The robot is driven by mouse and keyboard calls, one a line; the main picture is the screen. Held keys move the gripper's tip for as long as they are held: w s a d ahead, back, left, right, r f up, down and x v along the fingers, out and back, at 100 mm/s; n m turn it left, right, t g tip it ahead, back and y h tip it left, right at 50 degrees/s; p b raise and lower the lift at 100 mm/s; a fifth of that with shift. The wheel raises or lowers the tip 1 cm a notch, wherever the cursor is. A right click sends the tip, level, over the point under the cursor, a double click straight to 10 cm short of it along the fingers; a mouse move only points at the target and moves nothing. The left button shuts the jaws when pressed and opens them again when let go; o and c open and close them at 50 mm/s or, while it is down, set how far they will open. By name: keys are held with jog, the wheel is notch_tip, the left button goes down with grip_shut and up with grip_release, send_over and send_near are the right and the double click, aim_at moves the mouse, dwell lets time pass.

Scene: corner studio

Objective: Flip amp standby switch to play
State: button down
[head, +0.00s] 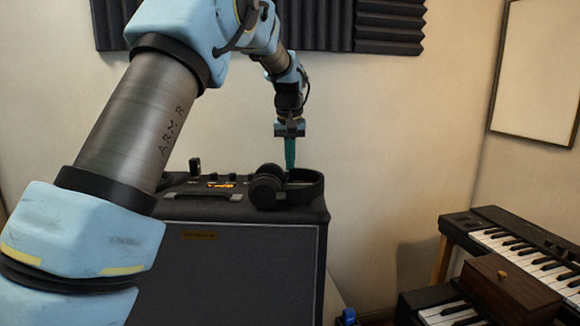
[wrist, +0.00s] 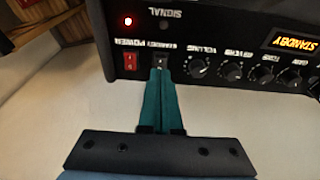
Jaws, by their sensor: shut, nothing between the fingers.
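The amp (head: 240,265) is a large black cabinet with a control panel on its top, in the middle of the head view. In the wrist view its panel (wrist: 222,47) appears upside down. The small black standby switch (wrist: 160,61) sits beside the red power switch (wrist: 130,62). The amber display (wrist: 295,42) reads "STANDBY". My gripper (wrist: 161,72) has teal fingers, shut together and empty. Its tips are right at the edge of the standby switch; I cannot tell whether they touch it. In the head view my gripper (head: 290,166) points down behind the headphones.
Black headphones (head: 285,188) lie on the amp's top right, close to my fingers. A red light (wrist: 127,21) glows on the panel, near a row of knobs (wrist: 198,67). Keyboards (head: 525,252) and a wooden box (head: 508,288) stand at right. Dark foam (head: 390,25) hangs on the wall.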

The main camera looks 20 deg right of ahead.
aim_at(290, 183)
jog(key=shift+s+f, duration=0.15)
jog(key=shift+f, duration=0.9)
jog(key=shift+f, duration=0.1)
jog(key=shift+s+a+f+t+b, duration=0.15)
jog(key=shift+f+t+b, duration=0.25)
jog(key=shift+b, duration=0.85)
jog(key=shift+r, duration=0.2)
jog(key=shift+p, duration=0.3)
jog(key=shift+w+d+r+p, duration=0.2)
jog(key=shift+w+r+p, duration=0.1)
jog(key=shift+w+p, duration=0.25)
jog(key=shift+w+d+p, duration=0.15)
jog(key=shift+w+p, duration=0.05)
jog(key=shift+p, duration=0.1)
